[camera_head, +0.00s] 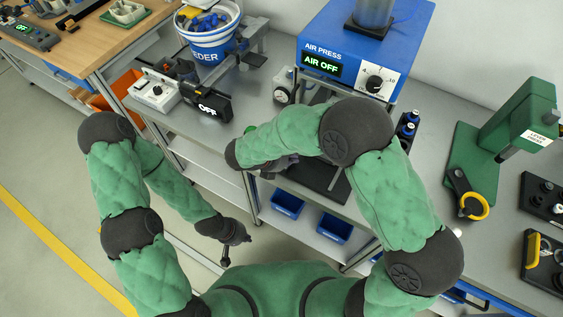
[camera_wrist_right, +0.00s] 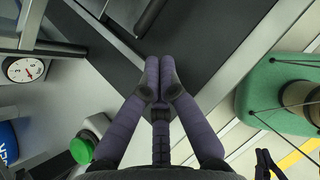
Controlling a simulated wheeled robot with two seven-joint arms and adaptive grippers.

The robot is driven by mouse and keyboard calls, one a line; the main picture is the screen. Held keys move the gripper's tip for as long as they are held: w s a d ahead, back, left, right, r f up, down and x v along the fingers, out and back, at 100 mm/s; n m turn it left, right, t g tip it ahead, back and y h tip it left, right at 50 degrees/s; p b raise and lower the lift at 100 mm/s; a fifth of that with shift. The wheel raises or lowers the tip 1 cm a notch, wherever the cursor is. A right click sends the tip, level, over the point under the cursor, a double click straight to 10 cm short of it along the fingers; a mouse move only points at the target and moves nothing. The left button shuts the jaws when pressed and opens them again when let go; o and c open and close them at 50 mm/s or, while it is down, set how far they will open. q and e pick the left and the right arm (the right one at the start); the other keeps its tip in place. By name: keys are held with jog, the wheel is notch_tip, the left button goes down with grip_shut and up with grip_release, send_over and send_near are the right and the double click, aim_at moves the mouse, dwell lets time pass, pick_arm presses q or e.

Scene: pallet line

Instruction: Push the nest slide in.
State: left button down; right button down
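The blue air press (camera_head: 345,50) stands at the back with its display reading AIR OFF. Below it, a dark flat plate (camera_head: 318,181) shows at the bench front, partly covered by my right arm; I cannot tell for sure which part is the nest slide. In the right wrist view, a dark plate with pale metal edges (camera_wrist_right: 212,50) lies beyond my right gripper (camera_wrist_right: 159,68). Its two fingers are together with nothing seen between them; contact with the plate is unclear. My left gripper (camera_head: 226,256) hangs low in front of the bench, away from the press, its fingers unclear.
A pressure gauge (camera_head: 282,91) stands left of the press. A green lever press (camera_head: 507,120) stands right. Blue bins (camera_head: 287,204) sit under the bench. A green button (camera_wrist_right: 82,148) is near my right gripper.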

pick_arm(q)
jog(key=shift+f, duration=0.2)
pick_arm(e)
jog(key=shift+w+d, duration=0.4)
jog(key=shift+d, duration=0.4)
jog(key=w+d, duration=0.1)
jog(key=w, duration=0.1)
jog(key=w+d, duration=0.2)
jog(key=shift+w, duration=0.2)
pick_arm(q)
jog(key=shift+r, duration=0.3)
pick_arm(e)
jog(key=shift+a, duration=0.1)
